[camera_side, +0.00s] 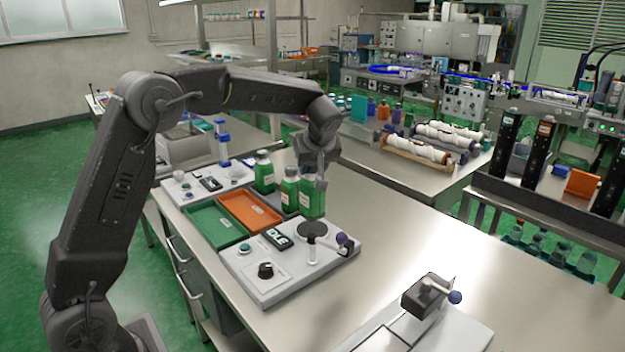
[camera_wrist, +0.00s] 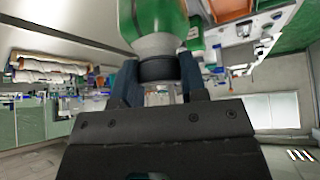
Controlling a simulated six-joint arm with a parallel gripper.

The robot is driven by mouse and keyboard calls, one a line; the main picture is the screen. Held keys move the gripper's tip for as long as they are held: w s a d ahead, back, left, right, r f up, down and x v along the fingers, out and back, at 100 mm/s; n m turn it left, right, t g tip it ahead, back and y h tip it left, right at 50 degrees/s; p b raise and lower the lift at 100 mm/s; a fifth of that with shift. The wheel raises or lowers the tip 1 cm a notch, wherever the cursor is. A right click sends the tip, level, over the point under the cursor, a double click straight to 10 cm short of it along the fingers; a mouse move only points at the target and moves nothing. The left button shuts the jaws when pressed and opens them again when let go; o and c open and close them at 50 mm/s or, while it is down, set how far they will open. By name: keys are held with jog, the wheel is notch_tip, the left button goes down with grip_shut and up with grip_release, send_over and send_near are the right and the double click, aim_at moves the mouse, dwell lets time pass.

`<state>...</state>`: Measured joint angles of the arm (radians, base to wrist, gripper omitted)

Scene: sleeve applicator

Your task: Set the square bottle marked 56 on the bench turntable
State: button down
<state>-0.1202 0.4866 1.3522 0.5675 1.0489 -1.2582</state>
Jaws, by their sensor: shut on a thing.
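Several green bottles with pale labels stand close together in the side view, among them a rear one (camera_side: 264,172) and a middle one (camera_side: 290,188). My gripper (camera_side: 320,180) points down at the front-right green bottle (camera_side: 311,203). In the wrist view my gripper (camera_wrist: 158,75) is shut with its blue fingers on either side of a black cap (camera_wrist: 158,70), below a green bottle body (camera_wrist: 160,15). The number 56 cannot be read on any bottle. A round disc (camera_side: 313,230), apparently the turntable, sits on the pale bench unit just in front of the held bottle.
A green tray (camera_side: 215,226) and an orange tray (camera_side: 250,211) lie left of the bottles. Bare bench (camera_side: 400,235) lies to the right.

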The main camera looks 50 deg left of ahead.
aim_at(314, 176)
jog(key=shift+f, duration=2.05)
jog(key=c, duration=0.7)
grip_release()
jog(key=shift+f, duration=0.1)
jog(key=shift+o, duration=0.2)
